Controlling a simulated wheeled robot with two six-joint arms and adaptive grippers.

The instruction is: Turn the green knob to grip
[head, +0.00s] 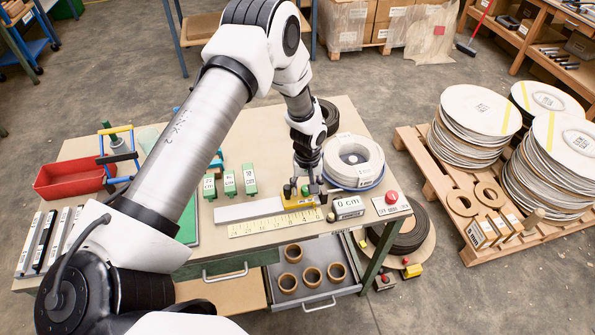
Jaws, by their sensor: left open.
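The green knob (305,191) sits on a small yellow block (299,203) at the right end of a pale bar on the workbench. A darker green rounded part (287,190) shows just left of it. My left gripper (307,188) points down over the yellow block from above. Its fingers are open, with the green knob between or right behind them. The fingers partly hide the knob, so I cannot tell whether they touch it. My right gripper is not in view.
A yellow ruler (275,223) lies in front of the pale bar (240,211). A display reading "0 cm" (347,206) and a red button (391,197) stand to the right. A white cable coil (352,160) is close behind my gripper.

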